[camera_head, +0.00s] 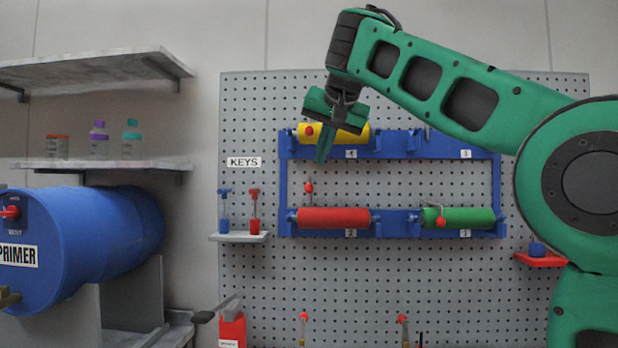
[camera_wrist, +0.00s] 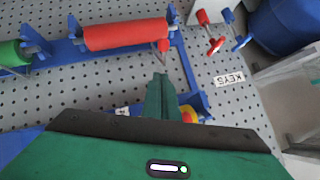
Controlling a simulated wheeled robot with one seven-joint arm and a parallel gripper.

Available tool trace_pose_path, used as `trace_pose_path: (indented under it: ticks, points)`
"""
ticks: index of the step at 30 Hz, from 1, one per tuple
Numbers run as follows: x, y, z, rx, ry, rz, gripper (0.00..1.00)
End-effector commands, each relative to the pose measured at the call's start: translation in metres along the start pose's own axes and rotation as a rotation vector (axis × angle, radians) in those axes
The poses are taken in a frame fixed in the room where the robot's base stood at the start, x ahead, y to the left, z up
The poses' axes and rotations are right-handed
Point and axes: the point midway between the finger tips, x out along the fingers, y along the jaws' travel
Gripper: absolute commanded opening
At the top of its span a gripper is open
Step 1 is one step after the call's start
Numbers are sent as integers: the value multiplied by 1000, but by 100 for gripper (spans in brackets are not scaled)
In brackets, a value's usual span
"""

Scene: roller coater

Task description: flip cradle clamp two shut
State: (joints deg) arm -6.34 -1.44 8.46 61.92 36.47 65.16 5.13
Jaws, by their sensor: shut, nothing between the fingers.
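The blue rack (camera_head: 484,196) hangs on the pegboard with several roller cradles. The lower left cradle, whose label (camera_head: 351,233) looks like 2, holds a red roller (camera_head: 333,218). Its clamp lever with a red knob (camera_head: 309,187) stands upright at the roller's left end, off the roller. In the wrist view the red roller (camera_wrist: 125,33) is at the top and the clamp knob (camera_wrist: 163,45) is just beyond my fingertips. My gripper (camera_head: 322,158) is shut and empty, pointing down above the knob, in front of the upper left cradle. My fingers (camera_wrist: 160,78) appear apart from the knob.
A yellow roller (camera_head: 350,132) sits in the upper left cradle, partly behind my gripper. A green roller (camera_head: 470,217) at lower right has its clamp knob (camera_head: 440,222) lying across it. Blue and red keys (camera_head: 254,205) stand on a small shelf to the left. A blue drum (camera_head: 95,240) is farther left.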

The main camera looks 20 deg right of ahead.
Motion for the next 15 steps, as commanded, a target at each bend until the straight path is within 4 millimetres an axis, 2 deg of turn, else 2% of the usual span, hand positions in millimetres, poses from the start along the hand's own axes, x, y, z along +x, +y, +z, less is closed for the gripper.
trace_pose_path:
  ticks: [3, 6, 15]
  points:
    - [15, 1, 1, -1, -2, 1, 0]
    - [23, 0, 11, -1, -3, 1, 0]
    - [40, -1, 28, -1, -2, -1, 0]
